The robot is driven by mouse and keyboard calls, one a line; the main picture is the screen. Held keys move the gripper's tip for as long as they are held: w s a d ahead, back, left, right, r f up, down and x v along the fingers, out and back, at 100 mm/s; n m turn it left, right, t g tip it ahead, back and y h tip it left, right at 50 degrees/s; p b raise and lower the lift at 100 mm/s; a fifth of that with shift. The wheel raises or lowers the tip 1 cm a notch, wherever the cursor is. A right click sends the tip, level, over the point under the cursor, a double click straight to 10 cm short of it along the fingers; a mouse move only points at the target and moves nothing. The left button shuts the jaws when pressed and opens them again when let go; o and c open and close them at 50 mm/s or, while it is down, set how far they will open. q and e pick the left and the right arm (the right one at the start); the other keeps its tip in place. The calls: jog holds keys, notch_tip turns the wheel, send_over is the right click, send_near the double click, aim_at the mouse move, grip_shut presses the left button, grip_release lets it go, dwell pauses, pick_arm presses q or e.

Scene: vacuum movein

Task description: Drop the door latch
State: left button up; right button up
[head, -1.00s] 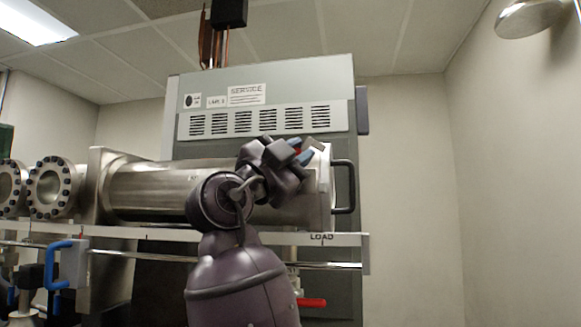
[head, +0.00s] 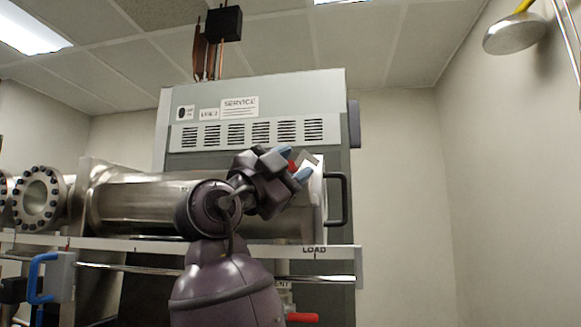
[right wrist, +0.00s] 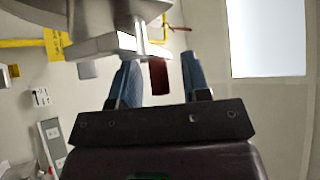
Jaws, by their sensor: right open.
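The load door (head: 317,200) closes the right end of the steel chamber tube (head: 135,200) and carries a black bar handle (head: 340,198). A red latch piece (head: 292,167) shows at the door's upper edge, partly behind my fingers. My right gripper (head: 294,164) is open in front of it. In the right wrist view the red piece (right wrist: 158,76) lies between the two blue fingertips (right wrist: 163,76), closer to the left one; I cannot tell whether either touches it. My left gripper is not in view.
A rail marked LOAD (head: 314,250) runs below the chamber. A red lever (head: 301,317) sits under the rail, and a blue handle (head: 42,278) is at lower left. A grey service cabinet (head: 300,90) stands behind.

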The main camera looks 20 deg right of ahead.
jog(key=b+v, duration=0.1)
jog(key=v, duration=0.9)
jog(key=shift+s+a+f, duration=0.15)
jog(key=shift+a, duration=0.2)
jog(key=shift+c, duration=0.2)
